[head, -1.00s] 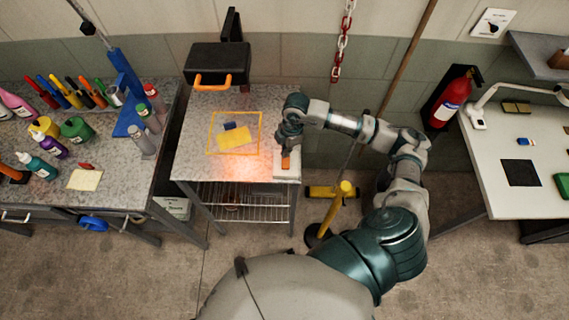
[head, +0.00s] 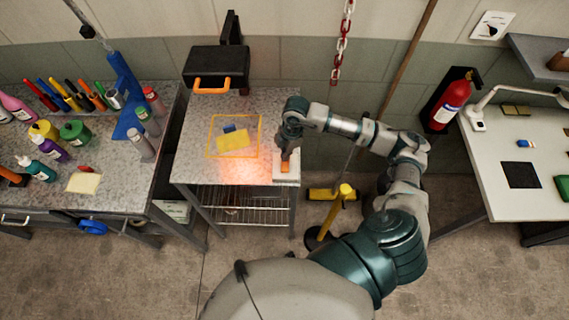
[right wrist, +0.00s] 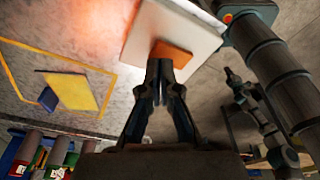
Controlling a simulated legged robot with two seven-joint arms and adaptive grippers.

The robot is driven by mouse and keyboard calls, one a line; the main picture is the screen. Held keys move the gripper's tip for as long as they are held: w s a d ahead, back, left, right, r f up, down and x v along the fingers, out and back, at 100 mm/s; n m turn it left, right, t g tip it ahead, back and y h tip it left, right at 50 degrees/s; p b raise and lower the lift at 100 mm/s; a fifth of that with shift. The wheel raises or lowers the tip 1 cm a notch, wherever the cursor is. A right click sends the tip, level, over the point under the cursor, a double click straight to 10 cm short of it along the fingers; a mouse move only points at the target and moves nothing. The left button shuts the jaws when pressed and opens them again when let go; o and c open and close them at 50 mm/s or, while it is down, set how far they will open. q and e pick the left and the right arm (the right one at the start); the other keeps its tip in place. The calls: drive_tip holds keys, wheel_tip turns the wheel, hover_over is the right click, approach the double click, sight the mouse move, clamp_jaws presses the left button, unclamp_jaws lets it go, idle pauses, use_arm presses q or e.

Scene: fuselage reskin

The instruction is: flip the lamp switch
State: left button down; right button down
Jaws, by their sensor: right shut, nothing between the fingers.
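The switch is an orange rocker (head: 286,167) on a white base plate (head: 284,179) at the right front corner of the small middle table. In the right wrist view the orange rocker (right wrist: 172,54) stands out from the white plate (right wrist: 196,32). My right gripper (head: 287,155) is shut and empty, pointing down at the rocker. In the right wrist view its fingertips (right wrist: 160,68) are at the rocker's edge; whether they touch it I cannot tell. The black lamp (head: 217,68) with an orange handle hangs over the table's back, and a warm glow lies on the tabletop.
A yellow outline (head: 209,140) on the middle table surrounds a yellow block (head: 233,141) and a blue piece (head: 229,127). A bench with bottles and markers (head: 60,120) stands left. A white table (head: 540,190) stands right, with a fire extinguisher (head: 450,100) beside it.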

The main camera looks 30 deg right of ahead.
drive_tip(key=shift+d, duration=0.1)
drive_tip(key=shift+f+b, duration=0.75)
drive_tip(key=shift+f, duration=0.3)
idle(0.7)
wheel_tip(320, 180, up, 7)
drive_tip(key=p, duration=0.5)
drive_tip(key=shift+r+p, duration=0.1)
drive_tip(key=shift+p, duration=0.25)
idle(0.3)
